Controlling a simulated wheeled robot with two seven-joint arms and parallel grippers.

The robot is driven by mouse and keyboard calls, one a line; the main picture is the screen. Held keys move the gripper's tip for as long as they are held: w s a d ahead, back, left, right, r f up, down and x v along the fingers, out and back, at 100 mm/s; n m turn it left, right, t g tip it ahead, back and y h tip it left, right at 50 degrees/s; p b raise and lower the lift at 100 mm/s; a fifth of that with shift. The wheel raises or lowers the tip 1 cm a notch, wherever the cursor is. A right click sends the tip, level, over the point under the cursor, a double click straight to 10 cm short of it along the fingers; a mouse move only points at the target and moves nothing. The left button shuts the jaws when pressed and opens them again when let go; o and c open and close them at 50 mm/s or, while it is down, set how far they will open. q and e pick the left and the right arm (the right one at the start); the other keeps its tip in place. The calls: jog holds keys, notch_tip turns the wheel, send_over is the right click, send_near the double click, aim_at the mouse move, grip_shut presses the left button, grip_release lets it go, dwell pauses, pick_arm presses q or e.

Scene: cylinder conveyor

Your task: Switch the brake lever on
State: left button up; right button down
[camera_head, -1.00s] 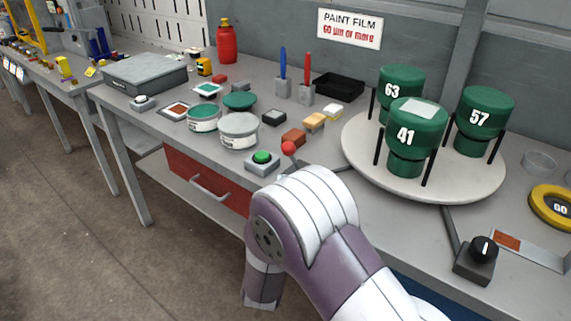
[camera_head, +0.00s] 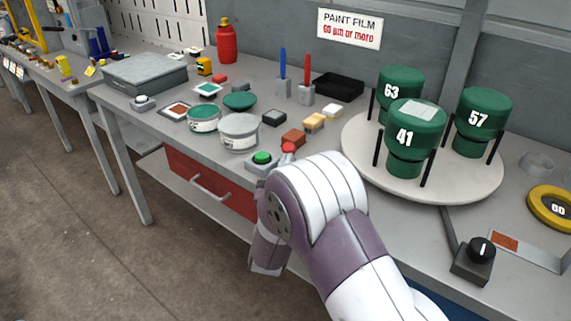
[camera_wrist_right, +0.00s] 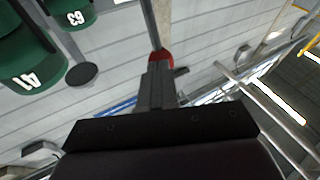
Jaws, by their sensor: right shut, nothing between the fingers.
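The brake lever shows as a red knob (camera_head: 288,148) at the front of the bench, beside a green button (camera_head: 262,158). My right arm partly covers it, and its shaft is mostly hidden in the head view. In the right wrist view the red knob (camera_wrist_right: 162,56) sits at the tip of my right gripper (camera_wrist_right: 160,72), with a thin grey rod running up from it. The gripper's fingers are together and hold nothing. Whether they touch the knob I cannot tell. My left gripper is out of view.
A round white turntable (camera_head: 360,176) with green canisters 63, 41 and 57 stands right of the lever. A black rotary knob (camera_head: 475,258) is at the right front. Paint tins (camera_head: 239,133) and small blocks (camera_head: 293,137) crowd the bench behind and left of the lever.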

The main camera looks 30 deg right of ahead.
aim_at(293, 149)
jog(key=r+p, duration=0.1)
jog(key=d+r+m+g+p, duration=0.1)
jog(key=p, duration=0.1)
jog(key=d+r+g+p, duration=0.1)
jog(key=p, duration=0.1)
jog(key=shift+w+m+y, duration=0.3)
jog(key=shift+w+y, duration=0.05)
jog(key=shift+y, duration=0.05)
jog(key=w+d+m+g+y+p, duration=0.2)
jog(key=d+g+y+p, duration=0.1)
jog(key=d+p, duration=0.3)
jog(key=shift+w+d+r+g+y+p, duration=0.2)
jog(key=shift+w+g+y+p, duration=0.3)
jog(key=shift+p, duration=0.55)
jog(key=shift+s+r, duration=0.1)
jog(key=shift+s, duration=0.05)
